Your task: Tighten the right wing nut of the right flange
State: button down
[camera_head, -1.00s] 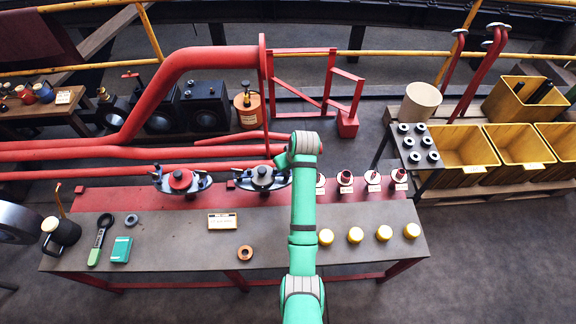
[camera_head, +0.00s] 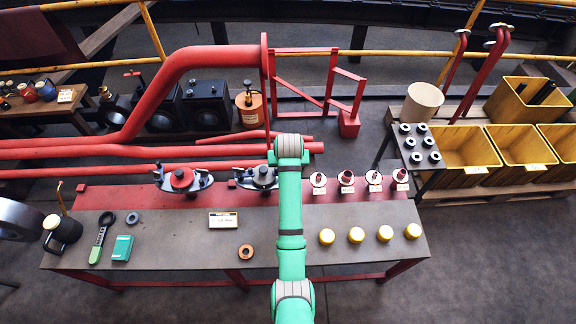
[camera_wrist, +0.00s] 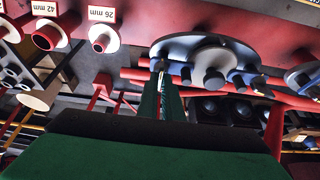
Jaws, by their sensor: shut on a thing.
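The right flange (camera_head: 262,178) is a grey oval fitting with a dark round middle on the red rear strip of the bench, right of the red-centred left flange (camera_head: 181,180). In the wrist view the right flange (camera_wrist: 205,55) shows upside down, with a grey boss and bluish nuts below its plate. My gripper (camera_wrist: 161,92) is at the end of this flange nearest the labelled pipe stubs. Its two narrow fingers are closed together on the right wing nut, which is mostly hidden between them. In the head view my arm hides the fingers and this end of the flange.
Several labelled pipe stubs (camera_head: 347,182) stand right of my arm, with yellow caps (camera_head: 356,235) in front. A label plate (camera_head: 223,220), a copper-coloured ring (camera_head: 246,252) and a green-handled wrench (camera_head: 101,240) lie on the bench. Red pipes (camera_head: 130,153) run behind.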

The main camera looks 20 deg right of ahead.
jog(key=shift+d+r, duration=0.1)
jog(key=c, duration=1.9)
grip_release()
jog(key=v, duration=1)
jog(key=shift+s+r, duration=0.2)
jog(key=shift+r, duration=0.1)
